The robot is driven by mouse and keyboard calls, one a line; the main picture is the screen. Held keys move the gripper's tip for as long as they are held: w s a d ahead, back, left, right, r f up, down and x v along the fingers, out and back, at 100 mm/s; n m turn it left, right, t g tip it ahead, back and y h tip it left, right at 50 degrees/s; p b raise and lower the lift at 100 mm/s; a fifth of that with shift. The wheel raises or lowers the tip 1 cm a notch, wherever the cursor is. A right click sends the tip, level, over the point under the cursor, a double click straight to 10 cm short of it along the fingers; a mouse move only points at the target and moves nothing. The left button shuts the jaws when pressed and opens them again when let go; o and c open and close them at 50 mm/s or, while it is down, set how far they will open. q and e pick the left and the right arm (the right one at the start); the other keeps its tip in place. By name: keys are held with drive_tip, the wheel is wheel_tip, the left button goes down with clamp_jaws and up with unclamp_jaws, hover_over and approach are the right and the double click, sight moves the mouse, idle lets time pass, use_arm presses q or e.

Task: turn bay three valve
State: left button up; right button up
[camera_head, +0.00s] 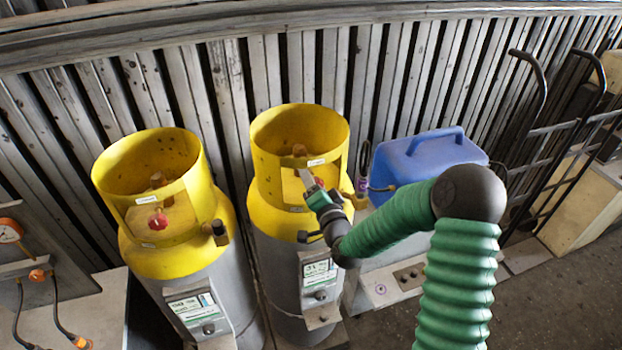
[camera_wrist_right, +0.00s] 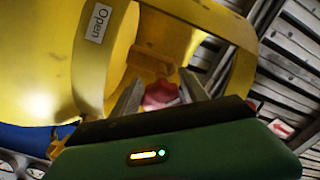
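Two grey gas cylinders with yellow collars stand side by side, the left cylinder (camera_head: 220,290) and the right cylinder (camera_head: 275,245). The left one's red valve knob (camera_head: 157,220) shows in its collar opening. My right gripper (camera_head: 312,180) reaches into the right cylinder's collar opening. In the right wrist view, a red valve knob (camera_wrist_right: 160,95) appears between the two spread fingers of my right gripper (camera_wrist_right: 161,93); whether they touch it is unclear. An "Open" label (camera_wrist_right: 97,22) is on the yellow collar. Bay numbers are not readable. My left gripper is not in view.
A blue jerrycan (camera_head: 425,157) stands right of the cylinders. A hand truck (camera_head: 545,150) leans farther right. A gauge panel (camera_head: 15,235) with hoses is at the far left. A corrugated wall (camera_head: 400,85) is close behind. Floor is open at lower right.

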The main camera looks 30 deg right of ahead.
drive_tip(key=shift+s, duration=0.1)
drive_tip(key=c, duration=1)
drive_tip(key=shift+c, duration=0.2)
drive_tip(key=shift+a+f+n+b, duration=0.1)
drive_tip(key=shift+f+n+b, duration=0.15)
drive_tip(key=shift+n+b, duration=0.75)
drive_tip(key=n+b, duration=0.6)
drive_tip(key=b, duration=0.1)
drive_tip(key=shift+f+n, duration=0.2)
drive_tip(key=shift+n, duration=0.2)
drive_tip(key=n+b, duration=0.3)
drive_tip(key=b, duration=0.1)
drive_tip(key=shift+r, duration=0.1)
drive_tip(key=shift+n, duration=0.3)
